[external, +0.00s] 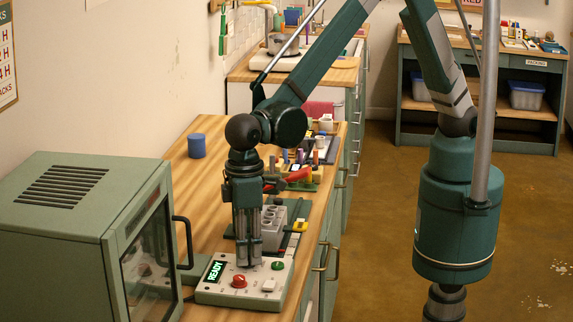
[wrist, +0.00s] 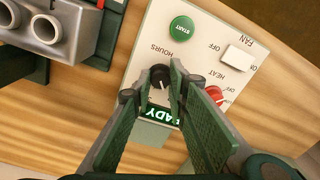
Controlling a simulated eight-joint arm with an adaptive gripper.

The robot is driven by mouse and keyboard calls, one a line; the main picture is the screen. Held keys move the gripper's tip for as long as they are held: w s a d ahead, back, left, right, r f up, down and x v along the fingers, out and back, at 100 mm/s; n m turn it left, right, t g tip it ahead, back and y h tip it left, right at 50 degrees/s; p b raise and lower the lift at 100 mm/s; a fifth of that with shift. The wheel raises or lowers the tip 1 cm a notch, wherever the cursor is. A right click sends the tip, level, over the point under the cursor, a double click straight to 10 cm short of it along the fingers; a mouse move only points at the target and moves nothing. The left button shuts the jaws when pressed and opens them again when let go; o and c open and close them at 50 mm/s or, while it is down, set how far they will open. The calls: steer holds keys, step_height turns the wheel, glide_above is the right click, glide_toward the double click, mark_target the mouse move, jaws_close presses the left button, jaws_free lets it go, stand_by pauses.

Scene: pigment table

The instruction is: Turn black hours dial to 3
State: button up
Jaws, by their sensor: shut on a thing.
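The black hours dial (wrist: 160,78) sits on the white control panel (wrist: 140,45), beside the word HOURS, in the wrist view. Its pale pointer line shows, but the numbers around it are too small or hidden to read. My gripper (wrist: 168,75) has its two green fingers reaching down to the panel, with the tips on either side of the dial, shut on it. In the external view my gripper (external: 247,262) points straight down over the panel (external: 255,290) and hides the dial. The panel's display (external: 215,271) reads READY.
Near the dial are a green START button (wrist: 181,28), a red heat knob (wrist: 215,94) and a white fan switch (wrist: 237,57). A grey oven-like box (external: 85,215) stands at left. A grey holder with tubes (external: 270,225) stands behind the panel. A blue cylinder (external: 197,146) stands farther back.

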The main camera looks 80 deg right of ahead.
mark_target(249, 257)
steer(key=m, duration=0.3)
steer(key=shift+m+b, duration=0.3)
steer(key=shift+m, duration=2.1)
steer(key=o, duration=0.9)
steer(key=shift+r, duration=0.1)
step_height(249, 257, up, 12)
steer(key=shift+d, duration=0.2)
steer(key=shift+s, duration=0.1)
